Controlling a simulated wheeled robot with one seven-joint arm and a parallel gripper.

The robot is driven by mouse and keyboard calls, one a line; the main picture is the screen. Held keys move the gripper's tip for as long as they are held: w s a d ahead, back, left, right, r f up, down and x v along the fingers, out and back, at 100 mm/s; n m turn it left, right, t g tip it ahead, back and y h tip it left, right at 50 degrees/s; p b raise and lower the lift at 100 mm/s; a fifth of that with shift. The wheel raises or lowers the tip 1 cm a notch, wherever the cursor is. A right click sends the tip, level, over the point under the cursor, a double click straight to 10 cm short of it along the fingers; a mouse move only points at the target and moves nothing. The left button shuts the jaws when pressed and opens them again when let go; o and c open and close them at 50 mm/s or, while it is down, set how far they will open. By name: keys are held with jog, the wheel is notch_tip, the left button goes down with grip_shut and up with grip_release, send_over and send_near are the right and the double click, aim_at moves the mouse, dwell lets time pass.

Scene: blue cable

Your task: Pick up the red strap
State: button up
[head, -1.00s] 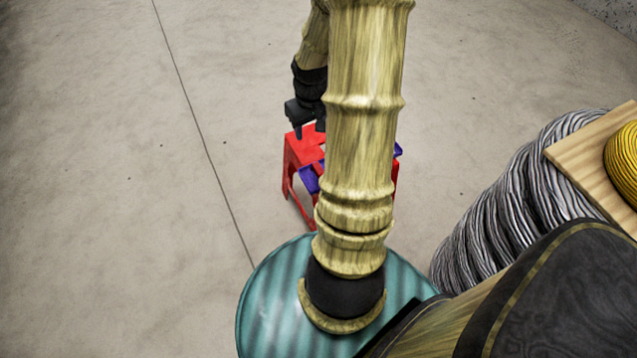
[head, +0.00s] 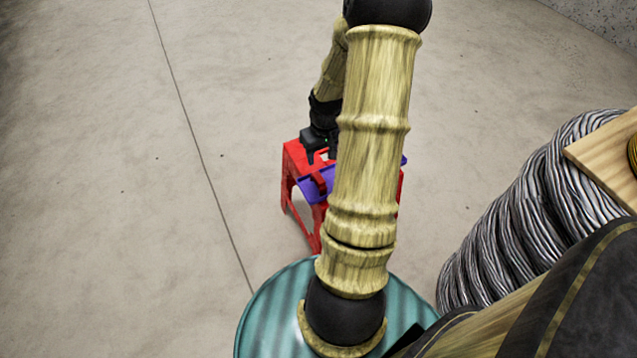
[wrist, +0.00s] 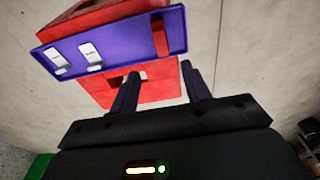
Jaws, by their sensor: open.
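The red strap (wrist: 159,37) is a short red piece at one end of a purple tray (wrist: 120,48) in the wrist view. It also shows in the head view (head: 319,182), partly beside my arm. The tray rests on a red stool (head: 292,165). My gripper (wrist: 162,68) is open, with its two dark fingers apart and nothing between them. In the wrist view the strap lies just beyond the fingertips. In the head view my gripper (head: 321,156) is over the stool's far side, and my arm hides part of the tray and stool.
Two white labelled items (wrist: 75,56) lie on the tray away from the strap. A teal ribbed round drum (head: 265,310) stands in front of the stool. A grey coiled stack (head: 540,195) with a wooden board (head: 605,155) is at right. The floor at left is clear.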

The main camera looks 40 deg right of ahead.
aim_at(319, 177)
jog(key=f+b, duration=0.1)
jog(key=f, duration=0.1)
jog(key=f+b, duration=0.1)
jog(key=f, duration=0.2)
jog(key=w+f+b, duration=0.1)
jog(key=f, duration=0.1)
jog(key=shift+d+f, duration=0.1)
jog(key=shift+f, duration=0.3)
notch_tip(319, 177, down, 5)
jog(key=b, duration=0.3)
jog(key=shift+f, duration=0.15)
jog(key=c, duration=1)
